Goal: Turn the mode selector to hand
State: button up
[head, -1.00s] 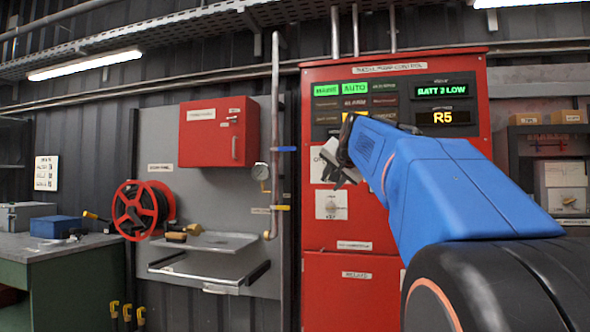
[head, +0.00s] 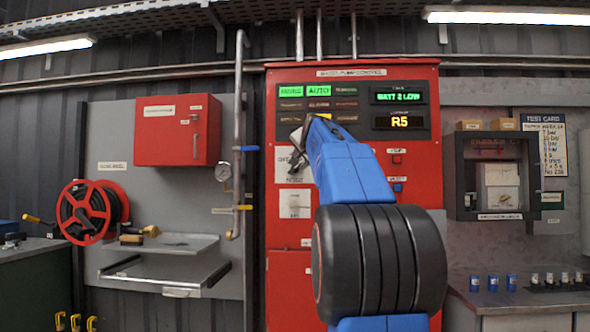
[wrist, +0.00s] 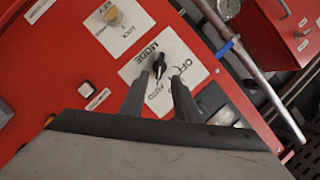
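The mode selector is a black knob (wrist: 158,66) on a white plate (wrist: 165,78) marked MODE, with OFF and AUTO readable. It appears tilted in the wrist view; any hand label is not readable there. The open fingers of my gripper (wrist: 160,80) point at the plate, one on each side of the knob, whose tip shows just beyond them. I cannot tell whether they touch it. In the head view my gripper (head: 298,146) is in front of the white selector plate (head: 284,165) on the red pump control cabinet (head: 350,75) and hides the knob.
A lit green AUTO tile (head: 318,91) and a BATT 2 LOW display (head: 398,97) are on the cabinet. A white lock plate (wrist: 118,22) is beside the selector. A grey pipe with a gauge (head: 223,172) runs left of the cabinet.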

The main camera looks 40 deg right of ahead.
aim_at(294, 169)
jog(key=x, duration=0.8)
jog(key=shift+w, duration=0.15)
jog(key=shift+d, duration=0.1)
jog(key=c, duration=0.7)
